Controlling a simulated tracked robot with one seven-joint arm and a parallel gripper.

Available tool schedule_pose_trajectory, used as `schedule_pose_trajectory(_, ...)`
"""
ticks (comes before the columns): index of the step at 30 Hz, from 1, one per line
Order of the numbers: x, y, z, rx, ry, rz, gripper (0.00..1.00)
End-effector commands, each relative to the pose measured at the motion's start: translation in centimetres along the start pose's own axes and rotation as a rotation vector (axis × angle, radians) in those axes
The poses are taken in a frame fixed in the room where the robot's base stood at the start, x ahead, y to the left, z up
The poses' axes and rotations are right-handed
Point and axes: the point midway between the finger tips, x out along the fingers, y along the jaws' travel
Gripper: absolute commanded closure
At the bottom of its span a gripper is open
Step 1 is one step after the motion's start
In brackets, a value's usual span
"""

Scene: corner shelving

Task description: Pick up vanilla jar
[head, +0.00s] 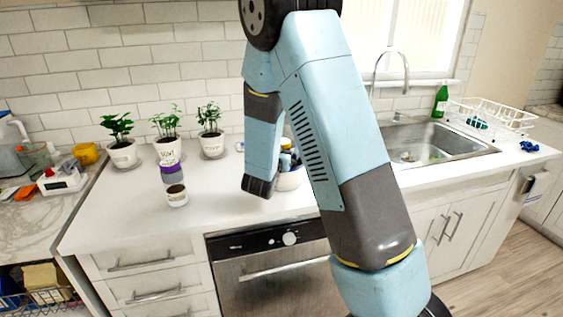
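A small white jar with a dark brown top (177,196) stands upright on the white counter, left of centre. Right behind it stands a purple and grey container (172,173). Labels are too small to read, so I cannot tell which is the vanilla jar. My arm comes up from the lower right, bends at the top and reaches down over the counter. Its dark end, at my gripper (258,188), is to the right of both containers and apart from them. I cannot make out separate fingers or anything held.
Three potted plants (123,153) line the back wall. A bowl with items (289,179) is partly hidden behind my arm. The sink (430,145), green bottle (441,100) and dish rack (490,120) are at right. Counter space left of the jars is clear.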

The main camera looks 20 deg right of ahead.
Motion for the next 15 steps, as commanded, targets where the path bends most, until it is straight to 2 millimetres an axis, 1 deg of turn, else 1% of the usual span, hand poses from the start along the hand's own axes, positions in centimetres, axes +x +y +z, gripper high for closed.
schedule_pose_trajectory(5, 0.0, 0.01, -0.01, 0.0, 0.0, 0.0, 0.09)
schedule_pose_trajectory(15, -0.01, 0.03, -0.01, 0.0, 0.0, 0.0, 0.41)
